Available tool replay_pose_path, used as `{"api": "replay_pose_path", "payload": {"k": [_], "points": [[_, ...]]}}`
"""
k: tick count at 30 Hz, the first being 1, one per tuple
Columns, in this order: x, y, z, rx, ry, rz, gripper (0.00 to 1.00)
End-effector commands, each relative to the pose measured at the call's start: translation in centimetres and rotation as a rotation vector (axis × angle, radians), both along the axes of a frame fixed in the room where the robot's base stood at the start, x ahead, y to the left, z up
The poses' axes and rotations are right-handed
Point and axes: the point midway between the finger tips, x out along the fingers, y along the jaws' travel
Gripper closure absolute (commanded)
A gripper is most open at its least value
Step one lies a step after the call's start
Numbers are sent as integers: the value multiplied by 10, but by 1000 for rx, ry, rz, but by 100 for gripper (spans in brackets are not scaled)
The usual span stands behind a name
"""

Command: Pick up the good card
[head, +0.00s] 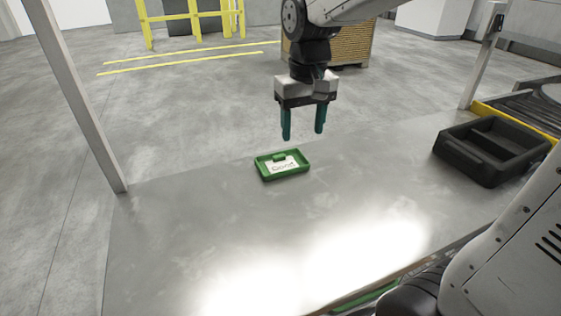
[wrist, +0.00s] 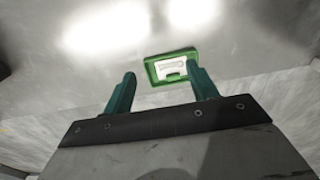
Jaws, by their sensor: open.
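The good card (head: 281,164) is a green tray-like card with a white label that reads "Good" and a raised green grip at its back edge. It lies flat on the grey metal table. It also shows in the wrist view (wrist: 171,68), beyond the fingertips and nearer the right finger, which covers a little of its edge. My gripper (head: 303,137) has two teal fingers pointing down. It is open and empty, above the table and behind and slightly right of the card. The gripper also shows in the wrist view (wrist: 161,75).
A black two-compartment bin (head: 491,150) stands on the table's right side, near a yellow-edged conveyor (head: 520,115). A metal post (head: 75,95) rises at the table's left corner. The table (head: 190,225) around the card is clear. A crate (head: 345,45) and yellow railing (head: 190,17) stand beyond.

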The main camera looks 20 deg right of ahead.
Motion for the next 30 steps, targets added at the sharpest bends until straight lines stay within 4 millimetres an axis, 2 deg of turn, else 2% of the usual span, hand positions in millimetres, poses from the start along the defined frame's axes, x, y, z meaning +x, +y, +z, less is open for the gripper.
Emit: {"api": "replay_pose_path", "payload": {"k": [1,3,6,10,15,30], "points": [[22,3,-10,0,15,1,42],[47,6,-21,0,23,0,42],[75,10,-36,-1,33,-1,42],[96,13,-49,-1,38,-3,42],[103,14,-64,-1,42,-3,42],[100,12,-128,-1,43,-3,42]]}}
